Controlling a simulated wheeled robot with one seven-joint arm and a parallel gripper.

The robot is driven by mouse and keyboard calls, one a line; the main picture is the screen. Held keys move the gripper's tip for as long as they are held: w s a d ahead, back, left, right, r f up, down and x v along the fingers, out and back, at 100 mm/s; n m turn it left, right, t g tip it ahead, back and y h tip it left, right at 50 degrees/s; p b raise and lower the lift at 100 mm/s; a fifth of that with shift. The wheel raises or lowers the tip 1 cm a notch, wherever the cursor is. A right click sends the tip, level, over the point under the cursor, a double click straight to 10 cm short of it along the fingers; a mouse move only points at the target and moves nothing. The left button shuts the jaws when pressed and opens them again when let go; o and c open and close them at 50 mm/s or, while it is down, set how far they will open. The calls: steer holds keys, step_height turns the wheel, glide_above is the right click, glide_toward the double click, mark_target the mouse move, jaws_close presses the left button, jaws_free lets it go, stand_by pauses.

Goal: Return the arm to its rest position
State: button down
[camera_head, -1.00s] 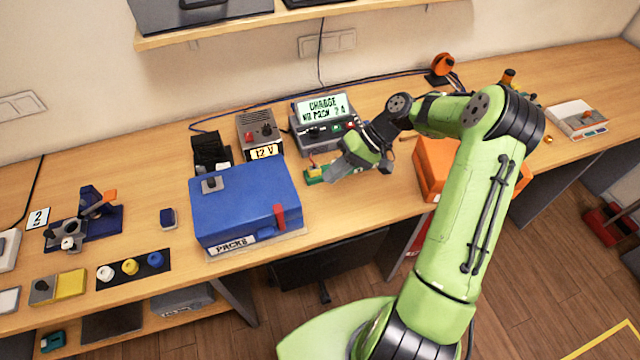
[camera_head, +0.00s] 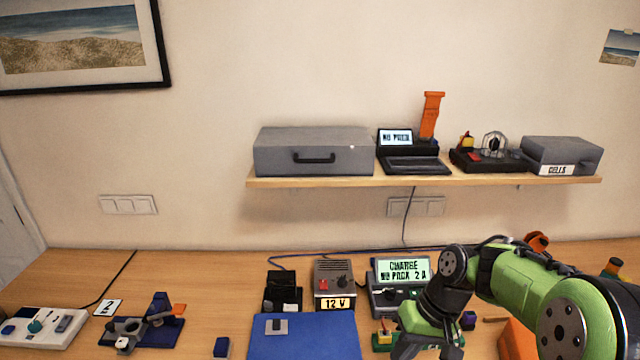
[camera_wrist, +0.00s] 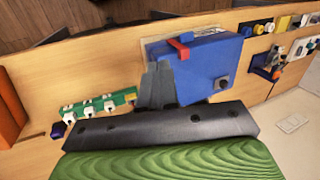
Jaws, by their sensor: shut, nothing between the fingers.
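My green arm reaches in from the right in the head view. My gripper (camera_head: 408,350) is low in that view, over the bench in front of the charger (camera_head: 402,290), whose screen reads "CHARGE NO PACK 2 A". In the wrist view its dark fingers (camera_wrist: 158,86) are together with nothing between them. The blue box (camera_wrist: 208,70) with a red latch is just beyond the fingertips there. A green board (camera_wrist: 100,108) with white connectors lies beside the fingers. The lower part of my gripper is partly cut off in the head view.
A 12 V supply (camera_head: 334,288) stands left of the charger. An orange box (camera_head: 517,342) is close to my arm. A shelf (camera_head: 440,181) on the wall holds a grey case (camera_head: 313,152) and a laptop-like device (camera_head: 413,160). The air above the bench's left half is clear.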

steer(key=s+r+t+h+b, duration=0.1)
steer(key=s+r+t+h, duration=0.1)
steer(key=s, duration=0.7)
steer(key=s+r+m+t+h+b, duration=0.1)
steer(key=s+r+t, duration=0.3)
steer(key=s, duration=0.4)
steer(key=shift+s+a+r+h, duration=0.25)
steer(key=shift+s+r+h, duration=0.15)
steer(key=shift+h, duration=0.2)
